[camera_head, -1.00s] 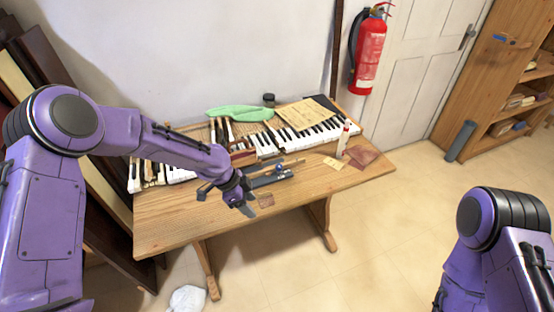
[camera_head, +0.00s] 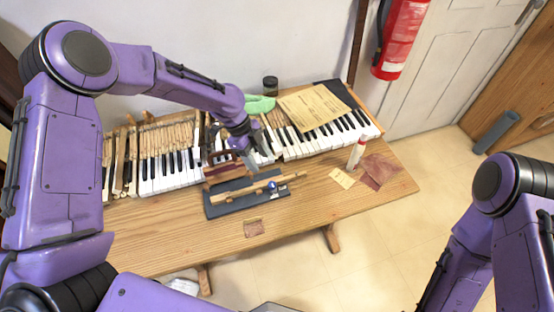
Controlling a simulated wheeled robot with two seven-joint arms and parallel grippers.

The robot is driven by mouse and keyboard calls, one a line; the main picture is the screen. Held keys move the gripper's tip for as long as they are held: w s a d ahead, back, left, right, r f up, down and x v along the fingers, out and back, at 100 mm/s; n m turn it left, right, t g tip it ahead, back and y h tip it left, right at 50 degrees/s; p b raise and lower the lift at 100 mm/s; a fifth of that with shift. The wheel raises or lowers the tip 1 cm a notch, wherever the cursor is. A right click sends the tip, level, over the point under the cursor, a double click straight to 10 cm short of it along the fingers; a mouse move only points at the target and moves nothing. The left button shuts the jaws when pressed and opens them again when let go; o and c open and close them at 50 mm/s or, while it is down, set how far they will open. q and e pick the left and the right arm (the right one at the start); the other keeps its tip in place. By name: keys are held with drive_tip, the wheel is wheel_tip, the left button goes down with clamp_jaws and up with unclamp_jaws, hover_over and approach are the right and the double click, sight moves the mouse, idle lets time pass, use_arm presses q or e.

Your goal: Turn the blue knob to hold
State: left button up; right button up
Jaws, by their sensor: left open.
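The small blue knob (camera_head: 272,186) sits on a dark clamping fixture (camera_head: 222,207) near the middle of the wooden table. A long wooden key stick (camera_head: 240,191) lies across the fixture. My left gripper (camera_head: 252,162) is open and points down, above and behind the knob in the picture, apart from it. It covers part of the piano keys and a dark red wooden part (camera_head: 215,172) at the back of the fixture. My right arm shows at the lower right, but its gripper is out of view.
A piano keyboard (camera_head: 170,185) runs along the back of the wooden table (camera_head: 180,243). A paper sheet (camera_head: 312,106) rests above the keys. The table front is mostly bare.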

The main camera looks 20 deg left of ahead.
sight(271, 184)
use_arm(q)
drive_tip(key=b+x, duration=0.2)
drive_tip(key=s+b+x, duration=0.1)
drive_tip(key=b+x, duration=0.4)
drive_tip(key=x, duration=0.1)
drive_tip(key=shift+s+d+b, duration=0.2)
drive_tip(key=shift+s+b, duration=0.1)
drive_tip(key=shift+s, duration=0.1)
drive_tip(key=shift+w+d+f+b, duration=0.15)
drive_tip(key=shift+w+f+b, duration=0.1)
drive_tip(key=shift+f, duration=0.25)
drive_tip(key=shift+w+d+f+b, duration=0.15)
drive_tip(key=shift+w+f, duration=0.15)
drive_tip(key=shift+f, duration=0.15)
drive_tip(key=shift+w+f, duration=0.15)
drive_tip(key=shift+w, duration=0.1)
drive_tip(key=shift+s+r, duration=0.25)
drive_tip(key=shift+r, duration=0.05)
drive_tip(key=shift+s, duration=0.15)
drive_tip(key=c, duration=0.4)
clamp_jaws()
use_arm(e)
wheel_tip(271, 184, down, 8)
drive_tip(key=shift+s, duration=0.35)
